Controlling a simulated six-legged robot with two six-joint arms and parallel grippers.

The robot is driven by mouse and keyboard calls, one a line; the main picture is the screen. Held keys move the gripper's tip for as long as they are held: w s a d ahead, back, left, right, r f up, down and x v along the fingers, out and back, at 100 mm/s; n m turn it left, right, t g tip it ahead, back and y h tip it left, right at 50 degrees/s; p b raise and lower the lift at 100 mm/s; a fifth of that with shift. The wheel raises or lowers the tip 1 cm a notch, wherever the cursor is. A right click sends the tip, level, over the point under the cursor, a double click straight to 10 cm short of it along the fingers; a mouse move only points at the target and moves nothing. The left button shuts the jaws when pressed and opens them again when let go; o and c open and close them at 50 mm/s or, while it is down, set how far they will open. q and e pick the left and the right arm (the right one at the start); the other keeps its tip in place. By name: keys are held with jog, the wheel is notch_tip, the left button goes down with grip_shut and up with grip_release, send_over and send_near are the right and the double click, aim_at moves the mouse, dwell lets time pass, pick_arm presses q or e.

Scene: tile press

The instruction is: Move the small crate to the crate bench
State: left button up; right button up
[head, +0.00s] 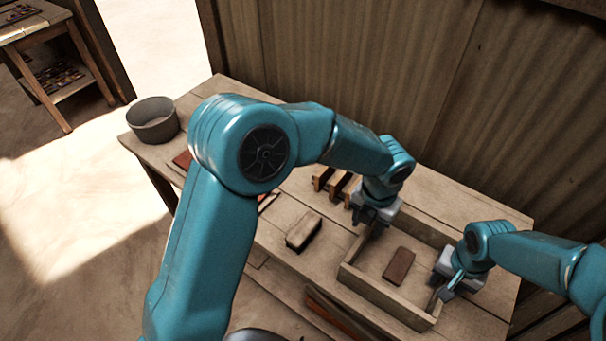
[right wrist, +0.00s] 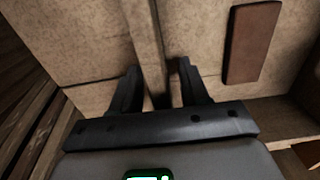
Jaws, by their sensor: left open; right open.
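The small crate (head: 388,299) is an open, shallow wooden box standing on a plank bench. A brown tile (head: 399,265) lies flat inside it. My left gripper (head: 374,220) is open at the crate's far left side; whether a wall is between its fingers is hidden. My right gripper (head: 447,288) is open at the crate's right wall. In the right wrist view, the crate wall (right wrist: 146,35) runs between the open fingers of my right gripper (right wrist: 158,82), and the brown tile (right wrist: 250,42) shows to the right. I cannot tell which table is the crate bench.
The plank bench (head: 465,207) stands against a corrugated wall (head: 390,60). On it are a grey bucket (head: 154,121), a wooden block (head: 303,232) and wooden pieces (head: 323,179) behind my left arm. A small two-level table (head: 30,28) stands at upper left; floor (head: 90,185) between is clear.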

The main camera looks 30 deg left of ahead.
pick_arm(q)
notch_tip(320, 180, up, 2)
jog(key=shift+r, duration=0.45)
pick_arm(e)
jog(key=shift+r, duration=0.1)
notch_tip(320, 180, up, 12)
jog(key=shift+f, duration=0.1)
dwell(0.4)
